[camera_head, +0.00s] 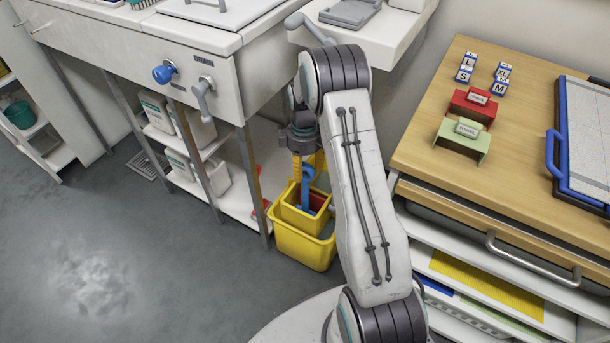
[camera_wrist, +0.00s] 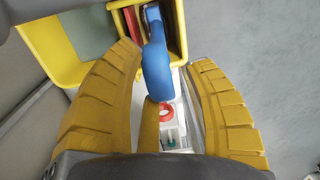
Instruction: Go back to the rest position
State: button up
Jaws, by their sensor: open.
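My gripper (camera_head: 307,170) hangs pointing down over a yellow bucket (camera_head: 302,248), left of my raised arm link in the head view. Its yellow fingers are spread open. In the wrist view my gripper (camera_wrist: 165,57) has a blue curved handle-like piece (camera_wrist: 155,62) between its fingers, with gaps visible on both sides. The blue piece (camera_head: 306,188) also shows in the head view, above the bucket's upper compartment. Whether a finger touches it I cannot tell. The bucket's yellow wall (camera_wrist: 46,45) shows at the wrist view's upper left.
A sink unit (camera_head: 215,75) with a blue knob (camera_head: 162,74) and white containers (camera_head: 196,125) stands left. A wooden-topped cabinet (camera_head: 430,145) stands close at right, with a red holder (camera_head: 472,106), a green holder (camera_head: 462,141) and a blue-framed board (camera_head: 590,140). Grey floor (camera_head: 150,250) at left is clear.

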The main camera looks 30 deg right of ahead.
notch_tip(320, 180, up, 8)
jog(key=shift+w+r, duration=0.1)
jog(key=shift+w, duration=0.05)
jog(key=s+a+r+m+t+p, duration=0.1)
jog(key=s+a+r+p, duration=0.2)
jog(key=r, duration=0.5)
jog(key=s+a+r+m+p, duration=0.1)
jog(key=s+r+p, duration=0.2)
jog(key=r+p, duration=0.35)
jog(key=s+a+r+m+t+p, duration=0.15)
jog(key=s+r, duration=0.25)
jog(key=r, duration=0.5)
jog(key=s+a+r+m+p, duration=0.2)
jog(key=s+r+p, duration=0.5)
jog(key=s+r, duration=0.1)
jog(key=s+a+r+m+t+p, duration=0.1)
jog(key=s+a+r+m+p, duration=0.1)
jog(key=s+r+p, duration=0.5)
jog(key=s+a+r, duration=0.1)
jog(key=s+r, duration=0.1)
jog(key=s, duration=0.1)
jog(key=shift+p, duration=0.35)
